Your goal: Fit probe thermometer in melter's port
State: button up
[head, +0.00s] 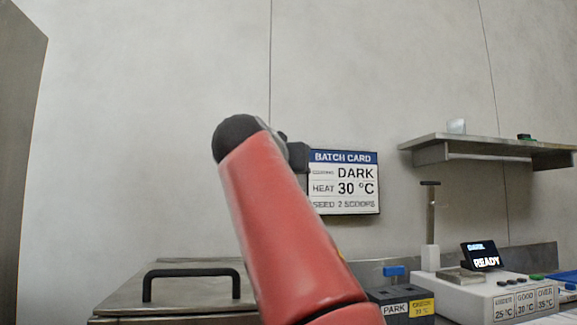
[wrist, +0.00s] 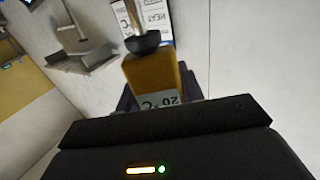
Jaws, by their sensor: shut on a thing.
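The probe thermometer shows in the wrist view as a yellow-brown body (wrist: 152,75) with an upside-down "20 °C" label, a black collar and a metal stem pointing up the picture. My gripper (wrist: 158,92) is shut on this body, its dark fingers at either side. In the head view my red arm rises in the middle and hides the gripper and thermometer. A steel unit (head: 125,298) with a black lid handle (head: 190,272) stands low at left, perhaps the melter. I cannot make out a port in either view.
A batch card (head: 345,182) on the wall reads dark, 30 °C. A dark "PARK" block (head: 392,295) stands right of my arm, beside a white machine (head: 475,298) with a READY display (head: 483,256). A steel shelf (head: 490,145) juts out at upper right. The wall at upper left is bare.

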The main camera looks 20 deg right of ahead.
jog(key=shift+f+b, duration=1.45)
jog(key=shift+f, duration=0.4)
jog(key=shift+f+b, duration=3.9)
jog(key=shift+f, duration=0.15)
jog(key=shift+r, duration=0.15)
notch_tip(320, 180, up, 7)
jog(key=p, duration=0.7)
jog(key=shift+r, duration=0.2)
dwell(0.7)
